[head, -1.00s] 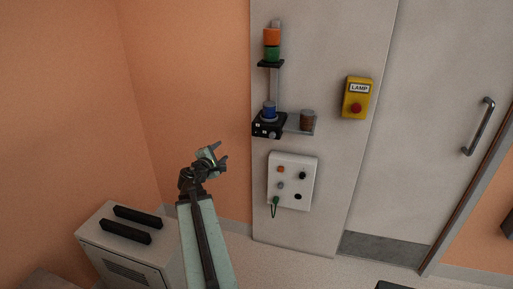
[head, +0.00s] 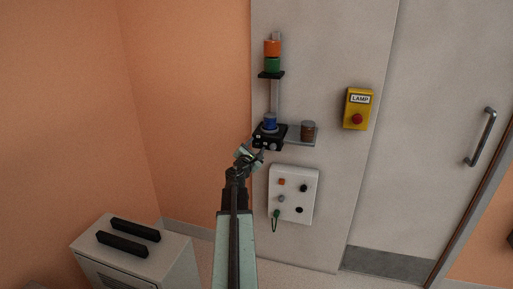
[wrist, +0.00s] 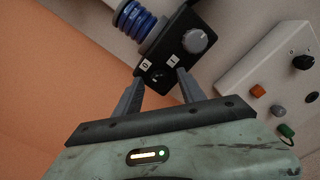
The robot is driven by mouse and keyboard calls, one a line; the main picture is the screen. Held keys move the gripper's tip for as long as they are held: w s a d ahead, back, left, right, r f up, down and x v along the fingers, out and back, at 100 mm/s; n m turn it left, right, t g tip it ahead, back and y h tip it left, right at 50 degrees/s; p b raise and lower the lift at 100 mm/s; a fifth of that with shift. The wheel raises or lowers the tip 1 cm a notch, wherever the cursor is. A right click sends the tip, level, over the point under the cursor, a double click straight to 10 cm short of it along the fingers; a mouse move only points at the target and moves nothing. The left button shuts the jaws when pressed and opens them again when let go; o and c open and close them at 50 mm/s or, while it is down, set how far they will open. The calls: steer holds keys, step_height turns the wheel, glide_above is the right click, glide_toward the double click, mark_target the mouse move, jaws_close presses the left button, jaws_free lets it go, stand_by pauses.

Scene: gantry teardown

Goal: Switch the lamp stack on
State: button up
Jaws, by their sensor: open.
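The lamp stack shows orange (head: 272,48) and green (head: 272,65) segments on a small upper black shelf. Below, a black box (head: 268,140) carries a ribbed blue piece (head: 270,122). In the wrist view the black box (wrist: 184,62) has a grey knob (wrist: 195,41), and a small dark round part (wrist: 157,77) near labels that look like 0 and 1. My gripper (head: 251,152) is at the box's lower left in the head view. In the wrist view my gripper (wrist: 160,84) is open, its fingers apart on either side of the small round part; contact cannot be told.
A yellow box (head: 357,100) labelled LAMP with a red button is right of the stack. A brown jar-like piece (head: 308,131) stands on a clear shelf. A white panel (head: 307,207) with several knobs and a green plug is below. A grey cabinet (head: 176,252) stands lower left.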

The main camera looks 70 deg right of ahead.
jaws_close()
steer(key=shift+m, duration=0.4)
steer(key=m, duration=0.8)
steer(key=shift+m, duration=0.3)
steer(key=m, duration=0.4)
steer(key=shift+m, duration=2.2)
steer(key=shift+s, duration=0.1)
